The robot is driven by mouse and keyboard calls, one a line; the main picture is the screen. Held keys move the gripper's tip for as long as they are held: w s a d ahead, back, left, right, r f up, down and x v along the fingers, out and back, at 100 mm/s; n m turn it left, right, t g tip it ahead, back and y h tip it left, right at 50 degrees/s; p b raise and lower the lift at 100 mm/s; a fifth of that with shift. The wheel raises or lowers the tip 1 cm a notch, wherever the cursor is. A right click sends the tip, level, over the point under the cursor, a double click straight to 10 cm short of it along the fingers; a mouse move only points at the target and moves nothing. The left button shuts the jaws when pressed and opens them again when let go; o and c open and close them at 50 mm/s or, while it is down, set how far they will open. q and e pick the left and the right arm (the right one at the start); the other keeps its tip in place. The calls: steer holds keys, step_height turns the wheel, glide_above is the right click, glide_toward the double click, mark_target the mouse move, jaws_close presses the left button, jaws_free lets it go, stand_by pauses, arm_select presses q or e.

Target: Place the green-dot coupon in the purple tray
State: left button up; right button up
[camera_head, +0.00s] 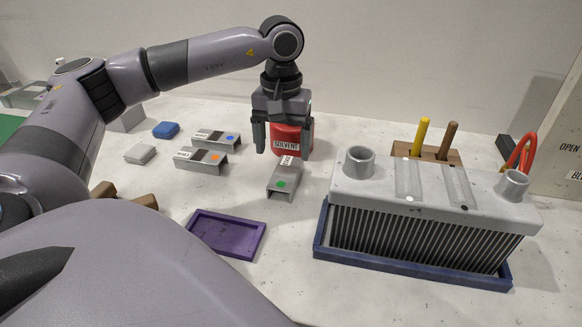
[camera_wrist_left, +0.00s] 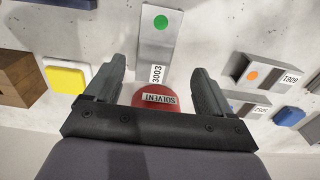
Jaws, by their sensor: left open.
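The green-dot coupon (camera_head: 285,182) is a grey metal channel piece with a green dot at its near end and a white label at its far end. It lies on the bench. The wrist view shows it (camera_wrist_left: 159,45) with the label 3003, ahead of and between my fingers. My left gripper (camera_head: 283,150) is open and points down above the coupon's far end, with nothing held. The purple tray (camera_head: 227,234) lies empty on the bench, nearer and left of the coupon. My right gripper is not in view.
A red solvent can (camera_head: 292,138) stands just behind the gripper. Coupons with a blue dot (camera_head: 217,139) and an orange dot (camera_head: 202,160) lie to the left. A grey finned block (camera_head: 430,215) in a blue tray (camera_head: 410,271) stands to the right. Bench between coupon and purple tray is clear.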

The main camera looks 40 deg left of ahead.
mark_target(287, 171)
arm_select(q)
steer(key=f, duration=0.5)
steer(key=shift+w+d+f, duration=0.15)
steer(key=shift+d+f, duration=0.05)
steer(key=shift+f, duration=0.1)
steer(key=shift+r, duration=0.1)
steer(key=c, duration=1.4)
